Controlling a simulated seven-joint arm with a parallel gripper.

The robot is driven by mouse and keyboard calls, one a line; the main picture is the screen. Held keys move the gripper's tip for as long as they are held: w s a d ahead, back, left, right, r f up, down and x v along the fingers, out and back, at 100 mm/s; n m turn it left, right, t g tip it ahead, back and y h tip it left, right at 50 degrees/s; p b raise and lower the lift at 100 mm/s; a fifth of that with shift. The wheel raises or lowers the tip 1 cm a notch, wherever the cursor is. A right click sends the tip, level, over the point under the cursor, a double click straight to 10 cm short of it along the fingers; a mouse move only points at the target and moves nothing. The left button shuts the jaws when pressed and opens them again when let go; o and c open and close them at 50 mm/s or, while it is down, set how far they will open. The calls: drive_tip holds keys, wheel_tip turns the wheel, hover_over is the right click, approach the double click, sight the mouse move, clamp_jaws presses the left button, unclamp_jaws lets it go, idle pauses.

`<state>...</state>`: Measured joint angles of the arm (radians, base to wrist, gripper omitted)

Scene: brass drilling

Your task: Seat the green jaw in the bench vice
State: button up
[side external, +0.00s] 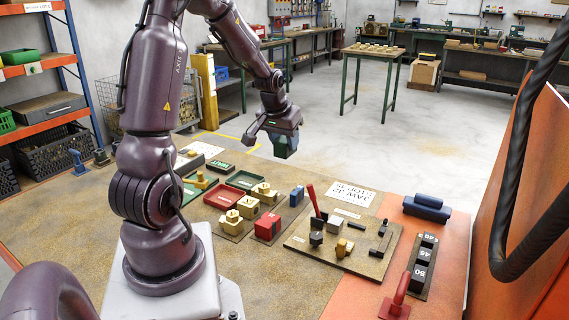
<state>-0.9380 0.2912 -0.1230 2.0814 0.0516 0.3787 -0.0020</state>
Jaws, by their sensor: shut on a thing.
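My gripper (285,143) is in the upper middle of the side external view, raised above the far edge of the bench. It is shut on a dark blue-green block (284,151), which looks like the green jaw; the fingers hide part of it. The block is in the air, clear of everything below. A tan fixture board (300,244) lies on the bench to the lower right, with a red-handled lever (313,199), dark blocks and a small brass piece on it. It looks like the vice, but I cannot tell for certain.
A red block (267,228), a blue block (297,197) and several brass blocks stand left of the board. Green trays (242,180) lie behind them. A numbered black rack (421,268), a blue object (427,208) and a red-handled tool (396,300) are at right. A printed card (349,193) lies behind the board.

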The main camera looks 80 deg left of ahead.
wheel_tip(320, 180, up, 2)
drive_tip(key=shift+w+r, duration=0.15)
drive_tip(key=w+d, duration=1.8)
drive_tip(key=shift+s+f, duration=0.15)
drive_tip(key=shift+f, duration=4.25)
drive_tip(key=shift+s+f, duration=0.1)
drive_tip(key=shift+f, duration=4.3)
drive_tip(key=shift+f, duration=1.4)
drive_tip(key=o, duration=1.6)
drive_tip(key=shift+c, duration=0.2)
